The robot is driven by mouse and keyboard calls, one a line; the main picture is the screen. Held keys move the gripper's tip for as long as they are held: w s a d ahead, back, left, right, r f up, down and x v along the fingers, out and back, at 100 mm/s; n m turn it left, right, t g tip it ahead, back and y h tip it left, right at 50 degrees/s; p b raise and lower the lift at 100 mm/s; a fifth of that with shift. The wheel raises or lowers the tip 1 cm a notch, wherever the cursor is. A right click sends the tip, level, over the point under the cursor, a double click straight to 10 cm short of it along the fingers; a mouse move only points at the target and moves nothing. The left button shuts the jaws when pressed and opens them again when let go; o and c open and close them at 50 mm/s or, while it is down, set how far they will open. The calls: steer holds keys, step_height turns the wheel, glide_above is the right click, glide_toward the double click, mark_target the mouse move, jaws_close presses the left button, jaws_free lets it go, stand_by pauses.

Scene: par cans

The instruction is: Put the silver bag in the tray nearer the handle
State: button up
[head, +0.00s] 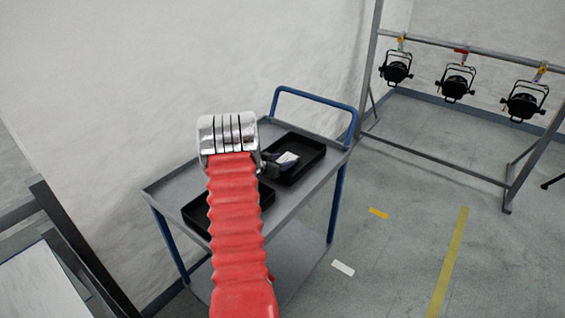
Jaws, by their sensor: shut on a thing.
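The silver bag (287,160) is small and pale, at the far black tray (313,164) on the grey cart. This tray is nearer the blue handle (314,95). My gripper (275,163), partly hidden behind my red-sleeved arm, is shut on the bag from its left side. The bag appears over or inside this tray; I cannot tell whether it touches the tray floor. The other black tray (197,215) lies nearer me, partly covered by my arm.
The cart top (168,187) is bare at its left corner. A metal frame (436,156) with several black lamps (455,86) stands at the right. A white wall is behind the cart. The floor to the right of the cart is mostly open, with yellow tape (448,262).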

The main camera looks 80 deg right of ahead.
steer(key=shift+f, duration=0.25)
steer(key=o, duration=1.1)
steer(key=shift+a+f, duration=0.1)
steer(key=shift+f, duration=0.15)
steer(key=shift+r, duration=0.1)
steer(key=shift+a+r, duration=0.2)
steer(key=v, duration=1)
steer(key=shift+w+r, duration=0.2)
steer(key=shift+r, duration=0.15)
steer(key=shift+w+a+r, duration=0.15)
steer(key=shift+a+r, duration=0.1)
steer(key=shift+a, duration=0.35)
